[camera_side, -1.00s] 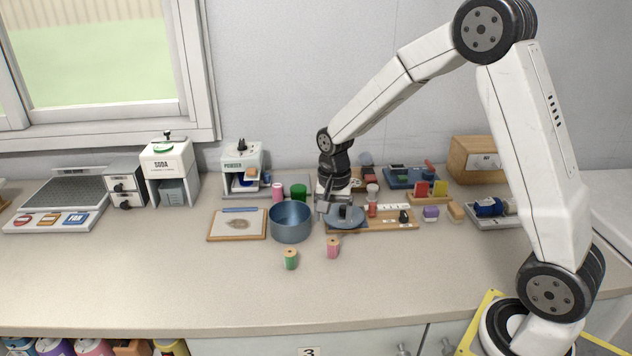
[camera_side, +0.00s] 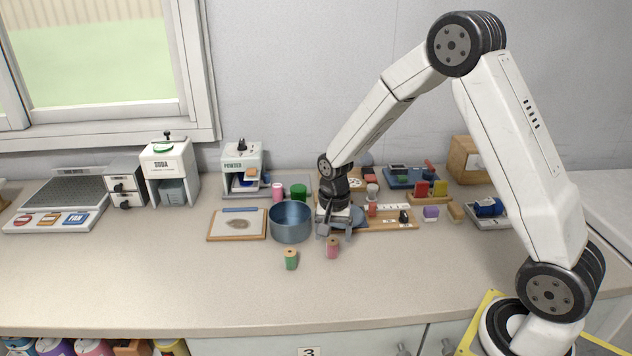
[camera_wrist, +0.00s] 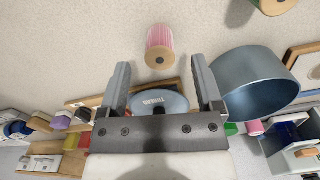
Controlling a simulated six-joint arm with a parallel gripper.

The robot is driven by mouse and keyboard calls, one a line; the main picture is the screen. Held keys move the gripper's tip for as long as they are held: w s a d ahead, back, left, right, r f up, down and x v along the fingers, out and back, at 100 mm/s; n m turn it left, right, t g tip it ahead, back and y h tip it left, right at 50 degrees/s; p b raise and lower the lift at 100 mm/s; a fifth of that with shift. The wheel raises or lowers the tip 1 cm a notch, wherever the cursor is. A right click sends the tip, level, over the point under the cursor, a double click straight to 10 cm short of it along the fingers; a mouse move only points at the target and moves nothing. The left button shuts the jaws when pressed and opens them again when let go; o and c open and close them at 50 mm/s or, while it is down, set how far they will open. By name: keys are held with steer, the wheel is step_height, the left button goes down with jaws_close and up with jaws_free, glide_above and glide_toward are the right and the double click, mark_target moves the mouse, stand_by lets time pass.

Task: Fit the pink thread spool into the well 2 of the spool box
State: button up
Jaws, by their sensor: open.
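The pink thread spool (camera_side: 333,248) stands on the counter with wooden ends. It also shows in the wrist view (camera_wrist: 159,38), beyond the fingertips and roughly centred between them. My gripper (camera_side: 333,232) is open and empty, just behind the spool in the side view and pointing down. In the wrist view its two fingers (camera_wrist: 160,68) are wide apart with nothing between them. A blue rounded piece lettered THREAD (camera_wrist: 160,102) lies beyond the fingers, partly hidden by my gripper. I cannot make out the spool box's wells or their numbers.
A green spool (camera_side: 291,260) stands front left of the pink one. A blue metal tub (camera_side: 290,222) is close on the left. A wooden board with small items (camera_side: 395,222) lies behind right. The counter in front is clear.

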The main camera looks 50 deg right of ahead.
steer(key=shift+f, duration=1.2)
jaws_close()
